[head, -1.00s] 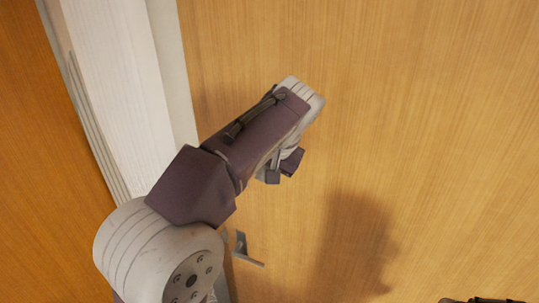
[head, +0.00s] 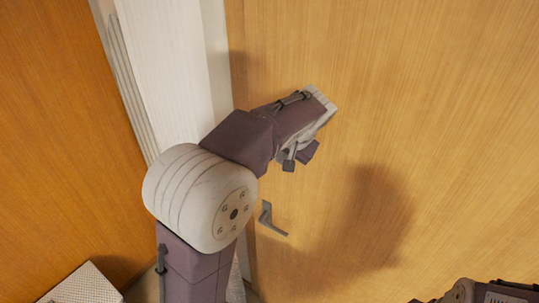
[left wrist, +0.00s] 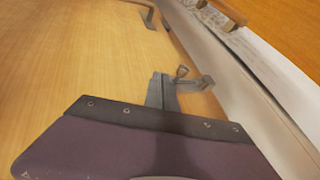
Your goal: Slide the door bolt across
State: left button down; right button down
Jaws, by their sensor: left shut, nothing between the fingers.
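The door bolt (left wrist: 192,84), grey metal with a small upright knob, sits on the wooden door near the white frame in the left wrist view. I cannot make it out in the head view, where my left arm covers part of the door's edge. My left gripper (head: 299,158) is shut and empty, in front of the door, above and to the right of the door handle. In the left wrist view its closed fingers (left wrist: 160,92) appear just left of the bolt. I cannot tell whether they touch it.
A grey lever handle (head: 270,219) is on the door (head: 430,130) near its left edge; it also shows in the left wrist view (left wrist: 148,18). The white door frame (head: 165,75) runs along the left. A pale box-like thing (head: 85,287) is at lower left.

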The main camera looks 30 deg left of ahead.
pick_arm(q)
jog(key=shift+w+a+f+p, duration=0.1)
jog(key=shift+a+f+p, duration=0.2)
jog(key=shift+a, duration=0.35)
jog(key=shift+w+a+f+p, duration=0.15)
jog(key=shift+a+f+p, duration=0.15)
jog(key=shift+a, duration=0.35)
jog(key=shift+w+a+f+p, duration=0.1)
jog(key=shift+a+f+p, duration=0.15)
jog(key=shift+a, duration=0.4)
